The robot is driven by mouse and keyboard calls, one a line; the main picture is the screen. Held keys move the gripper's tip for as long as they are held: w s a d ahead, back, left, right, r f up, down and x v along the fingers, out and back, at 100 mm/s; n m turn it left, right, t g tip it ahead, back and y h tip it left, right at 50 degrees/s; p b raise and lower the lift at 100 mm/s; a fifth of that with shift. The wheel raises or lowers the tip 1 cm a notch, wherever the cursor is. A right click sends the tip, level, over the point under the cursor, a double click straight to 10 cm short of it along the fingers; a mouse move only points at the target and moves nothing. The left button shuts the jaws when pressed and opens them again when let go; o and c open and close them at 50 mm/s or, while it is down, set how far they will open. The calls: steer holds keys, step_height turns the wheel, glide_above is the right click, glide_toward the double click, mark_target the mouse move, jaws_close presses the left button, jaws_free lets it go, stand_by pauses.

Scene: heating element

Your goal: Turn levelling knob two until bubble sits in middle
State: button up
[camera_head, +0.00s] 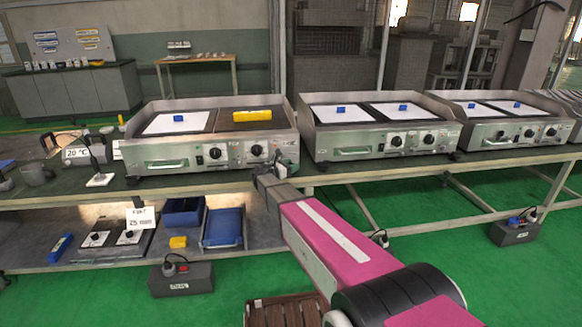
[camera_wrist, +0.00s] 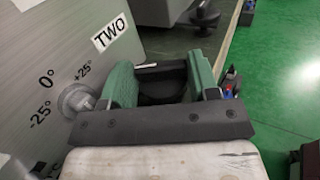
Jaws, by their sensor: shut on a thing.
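My gripper (camera_wrist: 162,82) has its two green-padded fingers closed around a dark round knob (camera_wrist: 158,92) at the foot of the unit, beside a panel label "TWO" (camera_wrist: 112,33). I take this as levelling knob two; the fingers and gripper body hide part of it. In the head view, my gripper (camera_head: 284,162) is at the front right corner of the left griddle unit (camera_head: 186,160). A yellow level (camera_head: 252,115) lies on that unit's right plate. Its bubble is too small to make out.
A small grey dial (camera_wrist: 75,99), marked -25°, 0° and +25°, sits on the panel close beside the left finger. In the head view, a second griddle unit (camera_head: 345,145) stands to the right, past a narrow gap. The bench edge (camera_head: 400,166) runs below.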

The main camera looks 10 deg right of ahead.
steer(key=o, duration=0.6)
steer(key=shift+o, duration=0.2)
steer(key=shift+t, duration=0.3)
